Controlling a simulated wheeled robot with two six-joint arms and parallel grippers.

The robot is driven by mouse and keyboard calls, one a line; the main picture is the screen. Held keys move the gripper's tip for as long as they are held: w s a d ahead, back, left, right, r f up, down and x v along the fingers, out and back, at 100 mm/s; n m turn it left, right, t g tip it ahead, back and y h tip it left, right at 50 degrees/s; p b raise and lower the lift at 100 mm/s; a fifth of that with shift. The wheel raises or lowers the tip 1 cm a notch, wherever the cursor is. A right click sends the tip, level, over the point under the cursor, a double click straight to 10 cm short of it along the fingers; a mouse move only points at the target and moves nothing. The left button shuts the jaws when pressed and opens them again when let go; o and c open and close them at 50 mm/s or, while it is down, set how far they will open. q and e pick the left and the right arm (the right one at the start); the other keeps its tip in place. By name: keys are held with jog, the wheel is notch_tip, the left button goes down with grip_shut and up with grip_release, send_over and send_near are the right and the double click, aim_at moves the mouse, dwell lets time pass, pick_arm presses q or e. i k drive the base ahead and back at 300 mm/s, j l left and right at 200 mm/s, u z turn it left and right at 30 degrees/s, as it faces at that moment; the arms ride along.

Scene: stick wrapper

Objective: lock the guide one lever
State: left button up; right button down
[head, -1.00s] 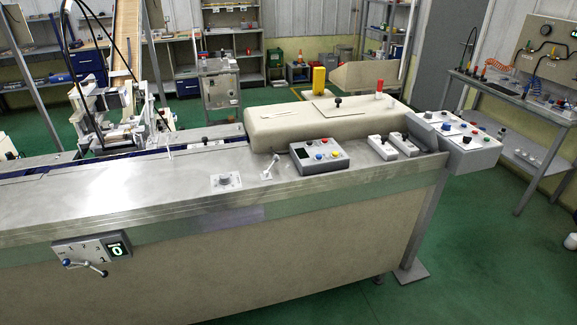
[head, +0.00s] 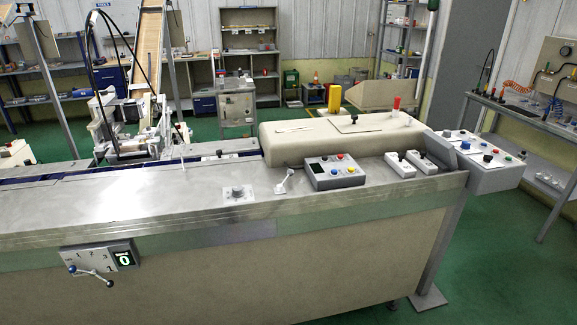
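A small white lever (head: 284,182) with a pale knob stands tilted on the steel machine top (head: 130,200), left of a grey button box. A thin white upright piece (head: 183,163), perhaps another lever, stands farther back near the rail slot. I cannot tell which of these is the guide one lever, nor whether either is locked. A blue-tipped crank handle (head: 90,274) sits on the front panel (head: 99,257), which has numbers and a green-lit display reading 0. Neither of my grippers is in view.
The grey button box (head: 335,172), a round knob (head: 238,192) and two white switch blocks (head: 400,165) are on the machine top. A beige cover (head: 340,135) rises behind them. A grey control console (head: 480,160) is at the right end. Green floor is open at right.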

aim_at(279, 186)
jog(key=i+l, duration=0.1)
jog(key=l, duration=0.55)
jog(key=i+l, duration=0.1)
jog(key=l, duration=0.55)
jog(key=i+l, duration=0.15)
jog(key=l, duration=0.45)
jog(key=i+l, duration=0.1)
jog(key=l, duration=0.55)
jog(key=i+l+u, duration=0.1)
jog(key=l, duration=0.55)
